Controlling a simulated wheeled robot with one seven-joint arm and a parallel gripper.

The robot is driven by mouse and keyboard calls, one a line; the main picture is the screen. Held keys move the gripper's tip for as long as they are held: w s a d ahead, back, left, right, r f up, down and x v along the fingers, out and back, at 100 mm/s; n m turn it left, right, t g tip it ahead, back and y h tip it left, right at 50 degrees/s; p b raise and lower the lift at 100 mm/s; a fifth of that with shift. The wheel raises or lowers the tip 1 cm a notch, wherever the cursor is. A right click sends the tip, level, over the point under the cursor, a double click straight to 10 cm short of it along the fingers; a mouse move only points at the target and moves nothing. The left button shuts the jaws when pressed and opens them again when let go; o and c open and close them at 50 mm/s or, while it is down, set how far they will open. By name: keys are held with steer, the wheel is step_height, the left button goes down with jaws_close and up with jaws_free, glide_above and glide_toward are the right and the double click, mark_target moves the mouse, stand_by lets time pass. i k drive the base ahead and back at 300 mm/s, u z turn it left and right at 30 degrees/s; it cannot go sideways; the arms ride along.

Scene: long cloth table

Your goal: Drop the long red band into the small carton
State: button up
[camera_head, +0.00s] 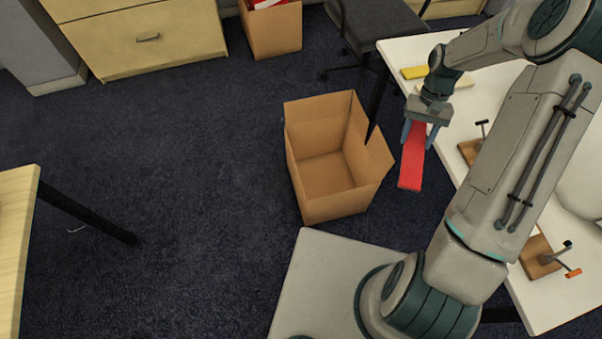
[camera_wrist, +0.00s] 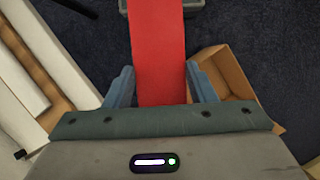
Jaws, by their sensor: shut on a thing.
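The long red band (camera_head: 412,158) hangs from my gripper (camera_head: 421,130), between its two blue fingers. The band also fills the space between the fingers in the wrist view (camera_wrist: 158,50), and its far end runs up to the top edge there. The small carton (camera_head: 302,185) stands open and looks empty on the dark floor, just left of the band in the head view. In the wrist view part of the carton (camera_wrist: 240,80) shows to the right of my gripper (camera_wrist: 158,85). The band appears to be outside the carton's opening, beside its right flap.
The white cloth table (camera_head: 560,300) is on the right, with wooden-based items (camera_head: 538,257) and a yellow bar (camera_head: 414,72). A second carton (camera_head: 275,32) with something red in it stands farther back. A dark chair (camera_head: 380,20) is behind. Floor left of the carton is clear.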

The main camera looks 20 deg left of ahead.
mark_target(329, 186)
steer(key=u, duration=1.9)
steer(key=k, duration=0.8)
steer(key=z, duration=1.05)
steer(key=i, duration=1)
steer(key=u, duration=0.05)
